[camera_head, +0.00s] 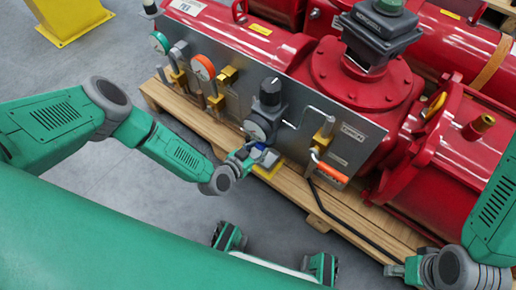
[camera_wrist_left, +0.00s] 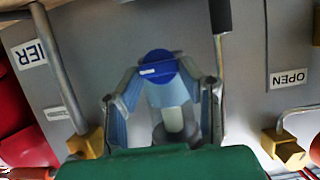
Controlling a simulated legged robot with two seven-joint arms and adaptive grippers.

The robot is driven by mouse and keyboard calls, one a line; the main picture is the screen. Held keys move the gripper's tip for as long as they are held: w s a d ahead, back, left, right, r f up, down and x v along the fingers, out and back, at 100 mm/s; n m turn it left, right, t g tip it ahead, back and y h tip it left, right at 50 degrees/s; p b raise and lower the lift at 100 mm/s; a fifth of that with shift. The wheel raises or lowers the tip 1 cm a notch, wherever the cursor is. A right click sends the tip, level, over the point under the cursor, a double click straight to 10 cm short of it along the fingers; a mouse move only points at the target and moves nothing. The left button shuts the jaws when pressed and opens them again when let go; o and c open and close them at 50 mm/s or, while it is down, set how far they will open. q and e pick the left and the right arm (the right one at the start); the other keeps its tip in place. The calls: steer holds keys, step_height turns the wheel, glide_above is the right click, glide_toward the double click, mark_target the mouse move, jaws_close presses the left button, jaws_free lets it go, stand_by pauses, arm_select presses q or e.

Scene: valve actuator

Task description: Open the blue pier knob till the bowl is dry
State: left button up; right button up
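The blue knob (camera_wrist_left: 160,67) shows in the left wrist view between the fingertips of my left gripper (camera_wrist_left: 160,75), which lean in against its sides. A pale cylinder (camera_wrist_left: 173,118) lies behind it, partly hidden; I cannot make out any liquid level. In the head view my left gripper (camera_head: 245,156) is just below the gauge of a black-topped regulator (camera_head: 270,92), with a little blue (camera_head: 259,150) showing at its tip. My right gripper (camera_head: 396,270) is at the lower right, away from the panel; its fingers are too small to read.
A grey panel (camera_head: 350,135) on red machinery carries gauges, yellow fittings and an orange-handled lever (camera_head: 332,173).

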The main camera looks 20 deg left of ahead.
stand_by(0.3)
arm_select(q)
steer(key=shift+a+n+h, duration=0.2)
steer(key=shift+n+h, duration=0.6)
steer(key=shift+n, duration=0.3)
steer(key=n, duration=0.1)
steer(key=n+h, duration=0.2)
steer(key=shift+w+a+f+n+g, duration=0.1)
steer(key=shift+a+f+n+g, duration=0.2)
steer(key=shift+n, duration=0.1)
steer(key=n+h, duration=0.2)
steer(key=n, duration=0.1)
steer(key=shift+a+f, duration=0.1)
steer(key=shift+f, duration=0.1)
steer(key=shift+a+f+n+t+h, duration=0.15)
steer(key=shift+n+t+h, duration=0.45)
steer(key=shift+n, duration=1.1)
steer(key=o, duration=1.1)
steer(key=shift+w, duration=0.1)
